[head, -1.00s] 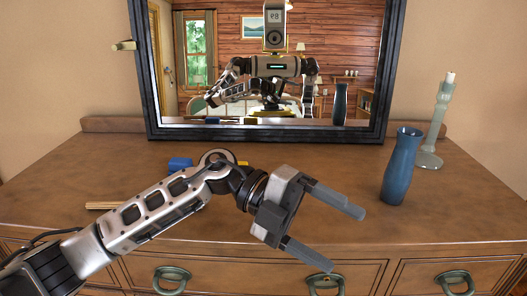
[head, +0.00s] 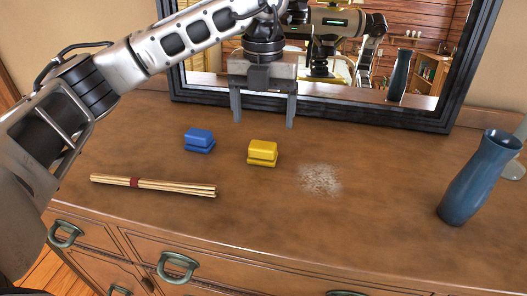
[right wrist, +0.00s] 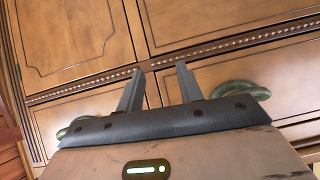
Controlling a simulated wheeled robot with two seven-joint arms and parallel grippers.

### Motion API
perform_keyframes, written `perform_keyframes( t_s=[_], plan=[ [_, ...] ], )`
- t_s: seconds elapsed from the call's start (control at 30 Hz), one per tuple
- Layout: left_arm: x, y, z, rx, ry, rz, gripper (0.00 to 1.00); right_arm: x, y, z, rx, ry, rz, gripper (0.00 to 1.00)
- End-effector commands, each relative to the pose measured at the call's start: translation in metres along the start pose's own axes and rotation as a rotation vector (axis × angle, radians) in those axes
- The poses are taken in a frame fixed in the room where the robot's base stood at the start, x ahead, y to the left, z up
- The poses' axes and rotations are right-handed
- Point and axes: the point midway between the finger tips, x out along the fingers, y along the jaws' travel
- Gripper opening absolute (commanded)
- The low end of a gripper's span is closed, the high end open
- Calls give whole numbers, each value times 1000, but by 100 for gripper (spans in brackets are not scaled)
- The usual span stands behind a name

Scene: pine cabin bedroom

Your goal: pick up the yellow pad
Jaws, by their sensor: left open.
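The yellow pad (head: 263,152) lies on the brown dresser top, near the middle of the head view. It looks like a small block with a groove around its side. My left gripper (head: 263,124) points down with its two fingers spread, above and behind the pad in the picture. Nothing is between its fingers, and it appears apart from the pad. My right gripper (right wrist: 158,78) shows in the right wrist view with its fingers apart and empty, in front of the dresser's drawer fronts. The right gripper is not in the head view.
A blue pad (head: 199,141) lies left of the yellow one. A bundle of sticks (head: 165,187) lies in front. A pale speckled patch (head: 320,179) is to the right. A blue vase (head: 478,180) stands far right, before a partly seen candlestick (head: 514,170). A black-framed mirror (head: 400,119) stands behind.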

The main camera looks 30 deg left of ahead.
Motion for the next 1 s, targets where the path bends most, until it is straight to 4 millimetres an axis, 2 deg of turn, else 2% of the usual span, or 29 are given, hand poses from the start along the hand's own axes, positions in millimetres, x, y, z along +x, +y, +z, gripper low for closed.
perform_keyframes(
  t_s=[0.1, 0.37, 0.63, 0.93, 0.97, 1.0],
  plan=[
    [19, 0, 0, -1, 2, 0, 80, -1, 0, -2, -1, 2, 1, 36],
    [38, 1, 0, 1, 1, 0, 80, -2, -1, -3, 3, -1, 3, 36],
    [76, 2, 1, 1, 2, -2, 80, -2, 0, -4, -5, -12, 9, 36],
    [82, 2, 2, 1, -1, -2, 80, -1, 2, -6, -12, -6, 10, 36],
    [82, 2, 2, 1, -1, -2, 74, -1, 2, -6, -13, -6, 10, 36],
    [82, 2, 2, 1, -1, -2, 63, -1, 2, -6, -15, -6, 10, 36]
  ],
)
